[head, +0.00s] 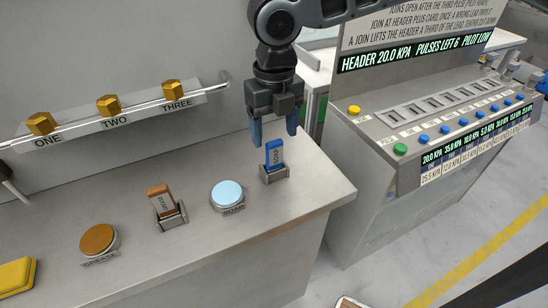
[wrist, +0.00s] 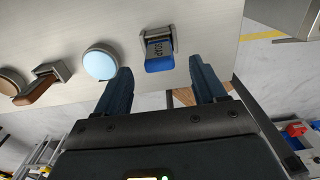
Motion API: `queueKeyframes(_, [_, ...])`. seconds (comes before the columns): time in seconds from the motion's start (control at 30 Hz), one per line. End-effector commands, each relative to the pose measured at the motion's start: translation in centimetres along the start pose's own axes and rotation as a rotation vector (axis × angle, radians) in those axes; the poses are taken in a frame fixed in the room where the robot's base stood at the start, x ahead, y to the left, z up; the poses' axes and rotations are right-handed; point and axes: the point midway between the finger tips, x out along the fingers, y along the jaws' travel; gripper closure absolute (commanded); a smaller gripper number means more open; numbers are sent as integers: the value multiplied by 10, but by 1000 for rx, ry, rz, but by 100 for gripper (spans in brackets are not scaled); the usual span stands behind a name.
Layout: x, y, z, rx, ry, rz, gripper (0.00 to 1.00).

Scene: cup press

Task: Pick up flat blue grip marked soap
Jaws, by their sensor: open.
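The flat blue grip marked soap (head: 274,153) stands upright in a small metal holder (head: 275,175) near the right end of the steel counter. In the wrist view the blue grip (wrist: 158,64) shows its lettering and lies ahead of the fingertips, between their lines. My gripper (head: 272,138) is open and empty, pointing down just above the grip, with one blue finger on either side of its top. In the wrist view my gripper (wrist: 158,72) has its two fingers wide apart. I cannot tell whether a finger touches the grip.
A light blue round pad (head: 227,193) sits left of the holder, then a brown grip (head: 160,200) in its own holder and an orange pad (head: 98,239). A rail with gold knobs (head: 108,104) runs behind. A console (head: 430,130) stands right, past the counter edge.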

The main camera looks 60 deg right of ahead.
Motion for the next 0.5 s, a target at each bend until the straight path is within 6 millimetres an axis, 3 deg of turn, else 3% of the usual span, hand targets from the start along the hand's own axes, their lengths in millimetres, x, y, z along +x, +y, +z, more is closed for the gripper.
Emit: queueKeyframes(0.5, [61, 1, -2, -1, 0, 3, 30])
